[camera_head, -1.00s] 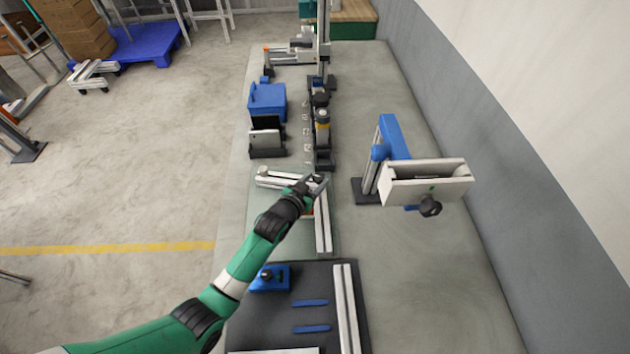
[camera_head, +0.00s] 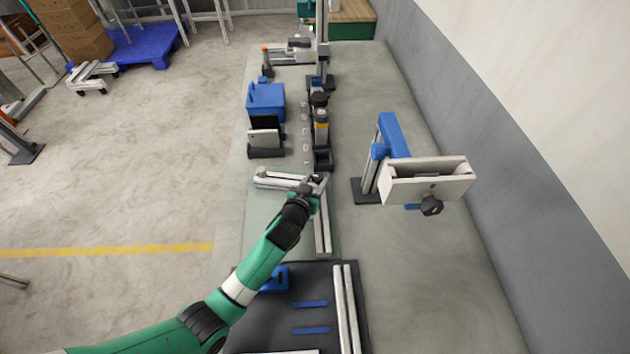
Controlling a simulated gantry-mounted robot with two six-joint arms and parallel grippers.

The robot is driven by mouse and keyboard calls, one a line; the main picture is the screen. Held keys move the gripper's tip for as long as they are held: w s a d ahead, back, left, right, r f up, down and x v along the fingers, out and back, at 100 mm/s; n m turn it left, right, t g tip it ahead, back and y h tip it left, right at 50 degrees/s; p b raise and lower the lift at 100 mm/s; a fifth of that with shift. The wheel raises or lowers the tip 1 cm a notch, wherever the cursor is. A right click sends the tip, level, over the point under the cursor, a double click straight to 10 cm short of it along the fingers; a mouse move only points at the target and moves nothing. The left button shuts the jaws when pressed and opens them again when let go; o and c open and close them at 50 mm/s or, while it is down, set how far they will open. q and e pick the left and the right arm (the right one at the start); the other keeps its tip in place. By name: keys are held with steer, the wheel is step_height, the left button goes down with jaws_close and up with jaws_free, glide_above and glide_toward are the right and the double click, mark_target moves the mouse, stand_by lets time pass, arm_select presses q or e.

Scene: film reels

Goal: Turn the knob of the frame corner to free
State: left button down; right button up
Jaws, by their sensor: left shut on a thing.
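The frame corner (camera_head: 322,228) is an L of light aluminium profiles on the bench, one bar running left and one toward me. My left gripper (camera_head: 313,184) is at the corner where the two bars meet. It is shut on a small part there, at the knob's place; the fingers and wrist hide most of the knob, so its setting cannot be read. My right gripper is not in view.
A black mat (camera_head: 300,280) with blue strips and profiles lies nearer me. A stand with a white box (camera_head: 428,183) and black knob is at the right. Blue bins (camera_head: 266,102) and a row of fixtures (camera_head: 321,125) stand behind.

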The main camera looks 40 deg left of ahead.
arm_select(q)
steer(key=shift+c, duration=1.8)
jaws_free()
steer(key=p+v, duration=0.3)
steer(key=v, duration=0.8)
steer(key=shift+s+r, duration=0.25)
steer(key=shift+d, duration=0.15)
